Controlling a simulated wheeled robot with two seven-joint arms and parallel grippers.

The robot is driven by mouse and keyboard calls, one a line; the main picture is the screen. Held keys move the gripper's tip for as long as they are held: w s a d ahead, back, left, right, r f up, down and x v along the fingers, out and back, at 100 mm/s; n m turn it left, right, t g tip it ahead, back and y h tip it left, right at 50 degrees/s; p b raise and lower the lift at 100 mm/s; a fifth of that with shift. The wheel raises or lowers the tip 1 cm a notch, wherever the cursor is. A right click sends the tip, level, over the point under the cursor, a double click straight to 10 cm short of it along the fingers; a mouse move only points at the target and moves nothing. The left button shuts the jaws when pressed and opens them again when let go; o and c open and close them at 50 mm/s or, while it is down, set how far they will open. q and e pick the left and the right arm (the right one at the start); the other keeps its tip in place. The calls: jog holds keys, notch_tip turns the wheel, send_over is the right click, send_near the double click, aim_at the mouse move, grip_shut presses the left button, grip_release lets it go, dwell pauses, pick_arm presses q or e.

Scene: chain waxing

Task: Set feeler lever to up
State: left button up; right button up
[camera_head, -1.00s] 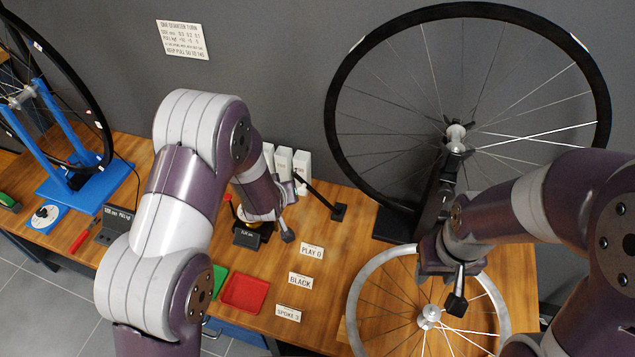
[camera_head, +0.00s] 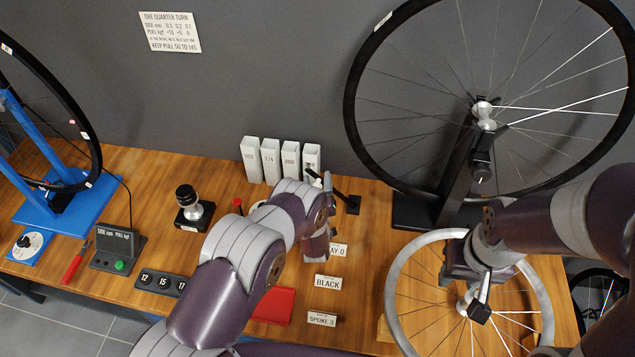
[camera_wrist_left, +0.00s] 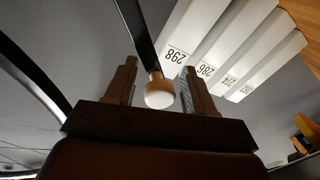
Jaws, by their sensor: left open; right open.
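The feeler lever (camera_head: 340,195) is a black bar on a small black base (camera_head: 353,205). It slants up and left from the base, and its far end is by my left gripper. In the left wrist view the black bar (camera_wrist_left: 137,35) ends in a rounded white and tan knob (camera_wrist_left: 160,94). The knob shows between the two fingers of my left gripper (camera_wrist_left: 160,74), which is open; I cannot tell whether they touch it. In the head view my left gripper (camera_head: 324,190) is partly hidden by its own wrist. My right gripper (camera_head: 480,290) is open above the silver rim.
White numbered boxes (camera_head: 270,160) stand behind the lever; they show close by in the left wrist view (camera_wrist_left: 205,45). A black wheel (camera_head: 352,110) on a stand is at right, and a silver rim (camera_head: 395,290) lies in front. Labels (camera_head: 328,282) and a red tray (camera_head: 272,306) lie nearby.

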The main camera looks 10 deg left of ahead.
pick_arm(q)
grip_shut()
jog(key=shift+d, duration=0.1)
jog(key=d+r+m+t+b, duration=0.1)
jog(key=d+r+m+b, duration=0.3)
jog(key=d+m, duration=0.5)
jog(key=shift+d+m+b, duration=0.3)
jog(key=shift+d+b, duration=0.1)
jog(key=shift+d, duration=0.35)
